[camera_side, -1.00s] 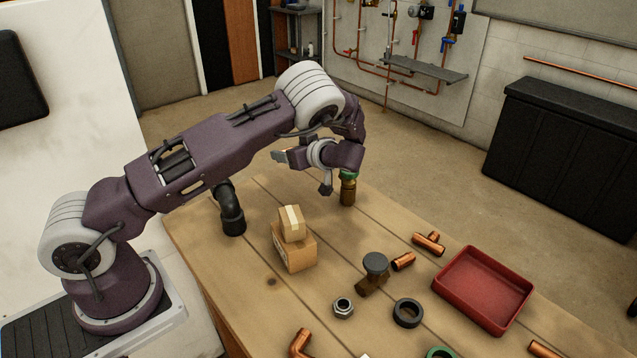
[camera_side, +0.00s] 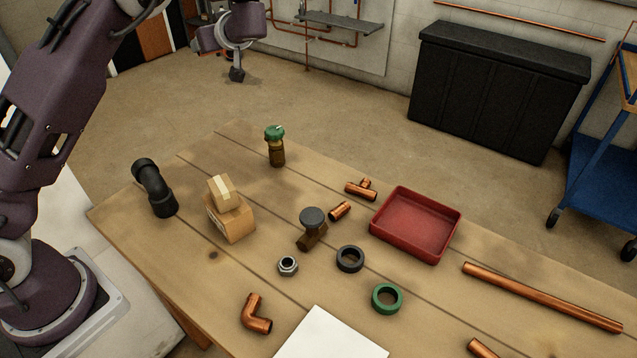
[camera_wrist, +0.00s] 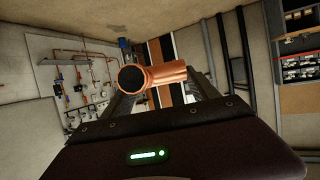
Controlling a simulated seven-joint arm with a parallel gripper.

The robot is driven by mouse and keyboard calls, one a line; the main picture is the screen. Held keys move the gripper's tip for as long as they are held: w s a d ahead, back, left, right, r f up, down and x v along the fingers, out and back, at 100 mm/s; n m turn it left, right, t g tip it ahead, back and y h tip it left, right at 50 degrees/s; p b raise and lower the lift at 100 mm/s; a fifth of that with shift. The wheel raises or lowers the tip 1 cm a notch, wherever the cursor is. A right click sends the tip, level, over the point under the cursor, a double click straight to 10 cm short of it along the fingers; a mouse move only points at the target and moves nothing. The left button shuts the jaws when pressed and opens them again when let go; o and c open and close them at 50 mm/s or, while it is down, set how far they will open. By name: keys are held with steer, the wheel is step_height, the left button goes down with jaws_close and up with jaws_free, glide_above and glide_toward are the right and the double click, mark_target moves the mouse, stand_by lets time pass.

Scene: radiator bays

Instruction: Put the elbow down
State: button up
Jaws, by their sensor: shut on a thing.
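In the wrist view, a copper elbow (camera_wrist: 165,74) sits between the fingers of my gripper (camera_wrist: 158,82), which is shut on it. Its dark open end faces the camera at the left, and its other leg runs right. It is held up in the air with the room behind it. In the side view, part of my wrist shows at the top edge, above and beyond the table; the fingertips and held elbow cannot be made out there. Another copper elbow (camera_side: 257,315) lies on the wooden table (camera_side: 215,285) near the front.
A black pipe elbow (camera_side: 155,188), stacked cartons (camera_side: 232,218), a green-capped fitting (camera_side: 276,150), a valve (camera_side: 313,228), rings, a nut (camera_side: 288,265) and copper fittings stand about. A red tray (camera_side: 416,224) is empty. Bare wood lies between them.

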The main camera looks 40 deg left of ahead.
steer(key=w+d+m+t+h, duration=0.3)
steer(key=w+d+m+t, duration=0.15)
steer(key=w, duration=0.25)
steer(key=m+h, duration=1.8)
steer(key=h, duration=0.1)
glide_above(322, 183)
step_height(322, 183, down, 28)
steer(key=shift+r, duration=0.25)
steer(key=shift+f, duration=0.1)
steer(key=o, duration=1.4)
steer(key=shift+c, duration=0.2)
